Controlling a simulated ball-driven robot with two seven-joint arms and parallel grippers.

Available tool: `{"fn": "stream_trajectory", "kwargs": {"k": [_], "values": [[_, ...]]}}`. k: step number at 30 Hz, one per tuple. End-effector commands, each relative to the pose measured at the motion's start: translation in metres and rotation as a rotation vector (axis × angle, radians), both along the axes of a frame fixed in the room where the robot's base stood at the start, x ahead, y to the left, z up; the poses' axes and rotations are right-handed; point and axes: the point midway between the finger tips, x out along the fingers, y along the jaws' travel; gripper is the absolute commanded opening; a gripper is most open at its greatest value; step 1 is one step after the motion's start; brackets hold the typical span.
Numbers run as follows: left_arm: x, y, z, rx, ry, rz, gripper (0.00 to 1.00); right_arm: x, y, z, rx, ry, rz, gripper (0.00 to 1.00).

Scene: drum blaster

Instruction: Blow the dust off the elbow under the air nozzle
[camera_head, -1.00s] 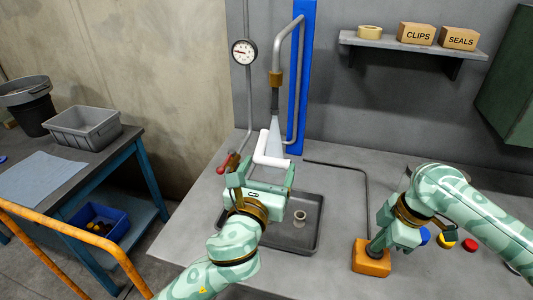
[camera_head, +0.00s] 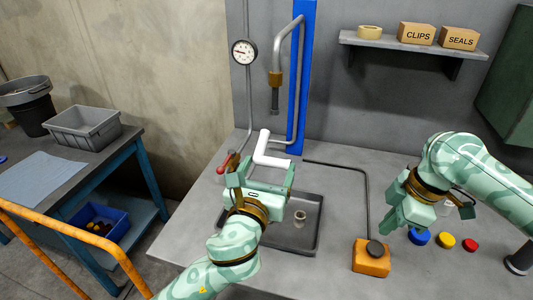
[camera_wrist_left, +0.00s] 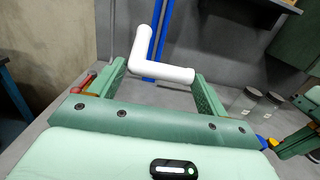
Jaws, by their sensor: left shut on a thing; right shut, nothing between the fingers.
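The white elbow (camera_head: 264,148) is in my left gripper (camera_head: 261,172), which is shut on it. It also shows in the left wrist view (camera_wrist_left: 150,62), one leg pointing up and the other to the right between the fingers. Its visible surface looks plain white. The air nozzle (camera_head: 275,98) hangs above the elbow, apart from it, with no air cone showing. My right gripper (camera_head: 392,226) is shut and empty, above and right of the orange box (camera_head: 371,262) with its dark round button (camera_head: 375,248).
A grey tray (camera_head: 312,242) holding a small ring (camera_head: 300,216) lies below my left gripper. Blue (camera_head: 420,238), yellow (camera_head: 446,241) and red (camera_head: 470,245) round pieces sit right of my right gripper. A pressure gauge (camera_head: 243,52) is on the wall.

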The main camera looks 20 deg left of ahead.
Motion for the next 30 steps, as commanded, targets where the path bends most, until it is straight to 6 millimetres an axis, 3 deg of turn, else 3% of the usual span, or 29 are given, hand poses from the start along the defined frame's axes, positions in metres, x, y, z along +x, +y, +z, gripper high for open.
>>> {"fn": "stream_trajectory", "kwargs": {"k": [14,30], "values": [[-0.005,0.0,0.001,0.0,0.0,0.0,0.52,0.0,0.0,0.009,0.0,-0.002,0.0,0.0],[-0.069,0.0,0.002,-0.001,0.001,-0.002,0.52,-0.003,0.0,0.047,0.0,-0.025,0.0,0.0]]}}
